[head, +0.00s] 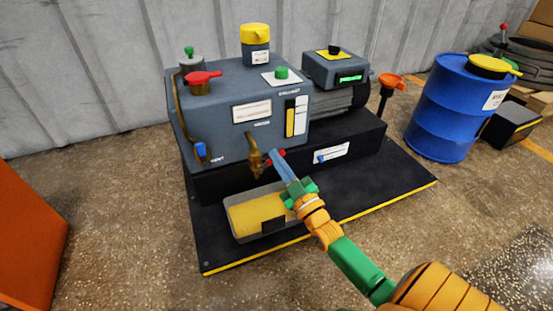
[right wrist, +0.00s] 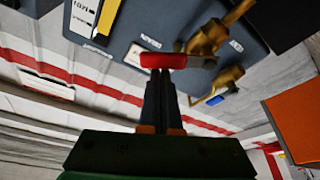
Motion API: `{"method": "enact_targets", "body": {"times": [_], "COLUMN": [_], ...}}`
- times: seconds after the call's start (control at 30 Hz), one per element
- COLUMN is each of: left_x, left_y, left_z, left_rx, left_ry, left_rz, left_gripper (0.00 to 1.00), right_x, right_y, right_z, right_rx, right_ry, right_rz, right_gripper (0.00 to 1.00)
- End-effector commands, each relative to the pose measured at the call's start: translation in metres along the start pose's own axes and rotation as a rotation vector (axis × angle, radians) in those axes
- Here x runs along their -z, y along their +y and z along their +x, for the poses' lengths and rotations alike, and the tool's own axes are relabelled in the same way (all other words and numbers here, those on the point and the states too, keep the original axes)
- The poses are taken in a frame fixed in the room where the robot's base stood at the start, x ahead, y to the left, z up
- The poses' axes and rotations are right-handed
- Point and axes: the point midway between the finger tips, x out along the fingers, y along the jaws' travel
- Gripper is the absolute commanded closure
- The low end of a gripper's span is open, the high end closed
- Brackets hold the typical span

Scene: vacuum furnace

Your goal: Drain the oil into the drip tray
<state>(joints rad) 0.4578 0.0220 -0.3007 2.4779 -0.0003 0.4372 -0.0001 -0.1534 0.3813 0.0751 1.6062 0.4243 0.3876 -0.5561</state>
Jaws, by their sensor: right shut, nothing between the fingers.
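The grey pump (head: 235,125) has a brass drain tap (head: 256,162) low on its front, with a red lever (head: 279,154). The grey drip tray (head: 252,193) sits on the black base below the tap, and a flat yellow surface fills much of it. My right gripper (head: 275,155) is shut and empty, its blue fingertips at the lever. In the right wrist view, the closed fingertips (right wrist: 160,80) are right at the red lever (right wrist: 163,61), beside the brass tap (right wrist: 208,40). Whether they touch is unclear. No stream of oil is visible. My left gripper is out of view.
A blue drum (head: 440,115) with a yellow funnel lid stands at right. An orange funnel (head: 390,82) is behind the pump's right end. A red cap (head: 202,77) tops the pump. An orange cabinet (head: 25,240) is at left. The floor in front is clear.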

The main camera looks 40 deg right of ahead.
Motion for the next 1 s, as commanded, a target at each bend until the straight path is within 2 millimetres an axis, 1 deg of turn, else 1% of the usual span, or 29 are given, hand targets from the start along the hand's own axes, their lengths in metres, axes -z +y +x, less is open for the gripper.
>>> {"method": "enact_targets", "body": {"times": [0.47, 1.0], "left_x": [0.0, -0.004], "left_y": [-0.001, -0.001], "left_z": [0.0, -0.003], "left_rx": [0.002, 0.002], "left_ry": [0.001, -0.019], "left_rz": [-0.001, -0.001], "left_gripper": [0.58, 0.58], "right_x": [-0.005, -0.022], "right_y": [0.001, 0.003], "right_z": [-0.002, -0.008], "right_rx": [-0.034, -0.139], "right_ry": [-0.001, 0.0], "right_rz": [0.096, 0.395], "right_gripper": [1.0, 1.0]}}
